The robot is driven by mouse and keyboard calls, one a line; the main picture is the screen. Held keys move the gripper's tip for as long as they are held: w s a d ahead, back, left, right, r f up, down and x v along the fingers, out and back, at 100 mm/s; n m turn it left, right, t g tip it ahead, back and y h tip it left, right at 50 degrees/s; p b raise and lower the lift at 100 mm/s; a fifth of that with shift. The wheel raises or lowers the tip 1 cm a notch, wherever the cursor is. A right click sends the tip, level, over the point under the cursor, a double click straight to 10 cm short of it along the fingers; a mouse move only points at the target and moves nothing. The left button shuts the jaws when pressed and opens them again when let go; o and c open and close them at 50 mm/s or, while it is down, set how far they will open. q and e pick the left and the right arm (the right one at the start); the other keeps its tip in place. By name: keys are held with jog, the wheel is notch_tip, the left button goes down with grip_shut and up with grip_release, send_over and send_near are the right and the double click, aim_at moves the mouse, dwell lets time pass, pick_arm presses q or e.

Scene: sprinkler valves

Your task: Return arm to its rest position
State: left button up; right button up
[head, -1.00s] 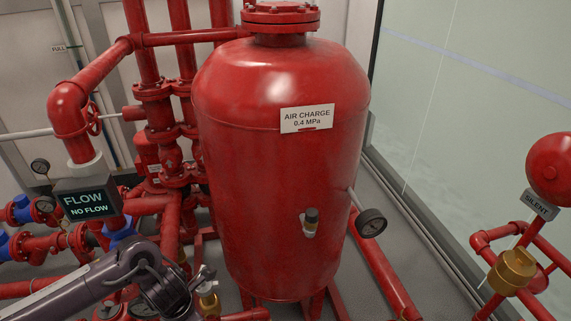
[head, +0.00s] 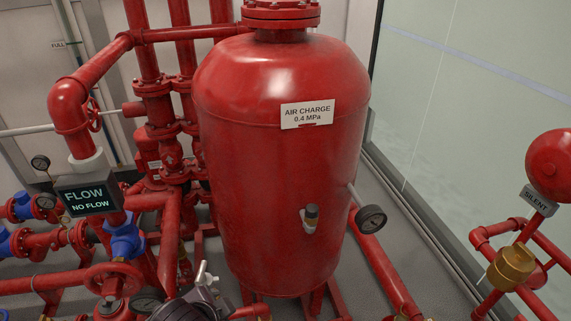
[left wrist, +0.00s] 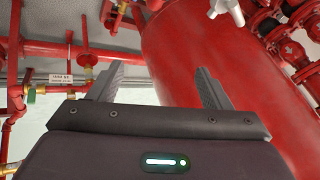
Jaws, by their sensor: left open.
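My left gripper (left wrist: 160,76) shows in the left wrist view with its two dark fingers spread wide and nothing between them. The red tank fills the space beyond its right finger. A pale handle (left wrist: 228,10) also shows at the top of the left wrist view, apart from the fingers. My right gripper is not in view.
The large red tank (head: 275,185) stands in the middle, with a gauge (head: 370,218) sticking out at its right. Red pipes and a handwheel (head: 113,279) crowd the left. A red bell (head: 551,165) and brass valve (head: 511,266) are at right. Some floor is bare right of the tank.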

pick_arm(q)
jog(key=s+a+f+n+g+y, duration=0.1)
jog(key=s+a+f+n+g, duration=0.15)
jog(key=s+a+n, duration=0.55)
notch_tip(320, 180, down, 27)
jog(key=d+g, duration=0.1)
jog(key=s+a+f+g, duration=0.1)
jog(key=s+f, duration=0.9)
jog(key=s+a+f, duration=0.2)
jog(key=s+f, duration=0.8)
jog(key=f, duration=0.1)
jog(key=shift+s+a+n+g+b, duration=0.2)
jog(key=shift+a+n+g+b, duration=0.1)
jog(key=shift+g, duration=0.05)
